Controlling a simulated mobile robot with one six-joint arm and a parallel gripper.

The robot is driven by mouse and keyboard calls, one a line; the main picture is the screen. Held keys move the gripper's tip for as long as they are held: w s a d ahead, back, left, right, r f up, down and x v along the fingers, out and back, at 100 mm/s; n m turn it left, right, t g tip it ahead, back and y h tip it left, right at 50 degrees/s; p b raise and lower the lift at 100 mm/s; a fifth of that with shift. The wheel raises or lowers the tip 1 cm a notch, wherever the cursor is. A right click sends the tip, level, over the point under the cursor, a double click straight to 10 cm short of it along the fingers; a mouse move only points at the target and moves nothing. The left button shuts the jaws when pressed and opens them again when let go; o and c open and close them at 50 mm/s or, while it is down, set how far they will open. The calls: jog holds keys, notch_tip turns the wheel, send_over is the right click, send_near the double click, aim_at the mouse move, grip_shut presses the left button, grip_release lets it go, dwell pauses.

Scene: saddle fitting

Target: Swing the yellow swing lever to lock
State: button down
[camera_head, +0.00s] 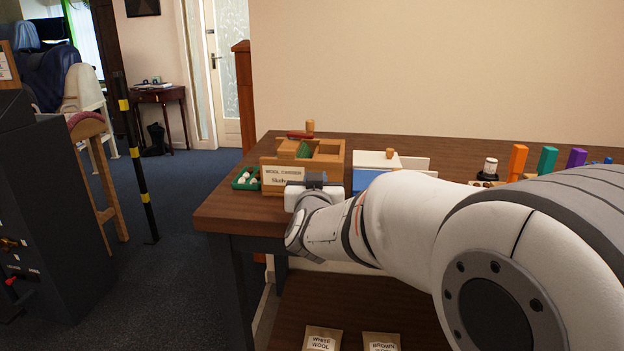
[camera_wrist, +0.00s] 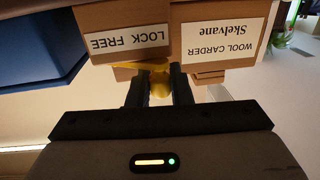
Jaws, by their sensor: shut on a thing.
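The wool carder (camera_head: 275,160) is a wooden box near the left end of the table, with a white name label on its front. In the wrist view it appears upside down (camera_wrist: 187,15), with a second label (camera_wrist: 128,40) reading LOCK FREE. The yellow swing lever (camera_wrist: 159,88) is at the lower edge of the carder's front in that view. My gripper (camera_wrist: 160,76) is shut on the lever, one dark finger on each side. In the head view my gripper (camera_head: 314,183) is in front of the carder and the lever is hidden.
A green tray (camera_head: 246,178) with white pieces lies left of the carder. A blue box (camera_head: 366,179) stands close on its right, beside a white box (camera_head: 376,158). Coloured upright blocks (camera_head: 547,160) stand further right. The table's (camera_head: 238,212) left end is close.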

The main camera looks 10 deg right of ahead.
jog(key=shift+w+a+r+m+g+h+p, duration=0.1)
jog(key=shift+w+m+g+h+p, duration=0.15)
jog(key=shift+m+h+p, duration=0.4)
jog(key=shift+w+a+r+m+g+h+p, duration=0.1)
jog(key=shift+w+m+g+h+p, duration=0.2)
jog(key=shift+h+p, duration=0.6)
jog(key=shift+f, duration=0.1)
jog(key=shift+d+f+m+h+p, duration=0.1)
jog(key=shift+m+h+p, duration=0.2)
jog(key=shift+m+h, duration=0.05)
jog(key=c, duration=1.4)
grip_release()
jog(key=shift+o, duration=0.2)
jog(key=shift+s, duration=0.1)
jog(key=p+v, duration=0.1)
jog(key=v, duration=0.5)
jog(key=shift+a, duration=0.2)
jog(key=shift+s+a, duration=0.25)
jog(key=shift+s, duration=0.45)
jog(key=shift+o, duration=0.2)
